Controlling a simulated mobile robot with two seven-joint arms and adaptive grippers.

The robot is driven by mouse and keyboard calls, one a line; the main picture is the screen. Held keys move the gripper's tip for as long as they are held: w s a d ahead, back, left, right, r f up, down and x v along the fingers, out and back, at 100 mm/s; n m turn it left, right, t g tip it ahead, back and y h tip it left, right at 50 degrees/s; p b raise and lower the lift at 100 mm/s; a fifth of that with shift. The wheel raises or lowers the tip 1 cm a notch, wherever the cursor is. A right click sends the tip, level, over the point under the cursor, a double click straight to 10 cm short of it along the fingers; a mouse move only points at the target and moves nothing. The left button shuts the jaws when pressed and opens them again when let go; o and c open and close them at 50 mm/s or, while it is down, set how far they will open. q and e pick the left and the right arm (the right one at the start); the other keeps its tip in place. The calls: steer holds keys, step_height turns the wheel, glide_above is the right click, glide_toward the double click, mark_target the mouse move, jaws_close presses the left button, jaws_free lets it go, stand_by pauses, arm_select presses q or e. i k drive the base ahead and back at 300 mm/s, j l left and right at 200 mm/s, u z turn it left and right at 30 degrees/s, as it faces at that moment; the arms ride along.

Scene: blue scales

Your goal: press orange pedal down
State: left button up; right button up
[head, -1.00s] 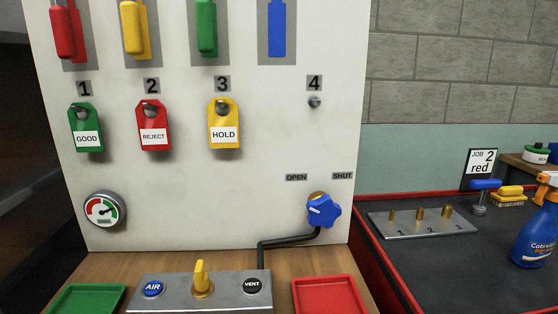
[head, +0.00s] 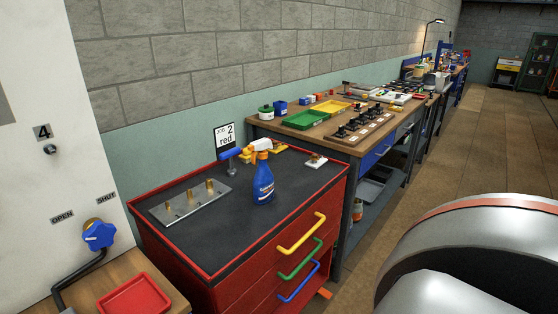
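A small orange piece (head: 324,293) shows low down at the foot of the red drawer cabinet (head: 237,287), just right of the blue drawer handle. It looks like the orange pedal, but it is small and partly hidden, so I cannot tell whether it is up or down. A large grey and white rounded part of my own body fills the lower right corner of the head view, apart from the cabinet. Neither gripper is in view.
The cabinet has yellow (head: 301,233), green and blue handles. On its black top stand a blue spray bottle (head: 263,186) and a metal plate with pegs (head: 190,204). A workbench (head: 372,143) runs behind it. Brown floor (head: 457,150) lies open to the right.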

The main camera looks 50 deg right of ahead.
mark_target(326, 293)
steer(key=z, duration=1.95)
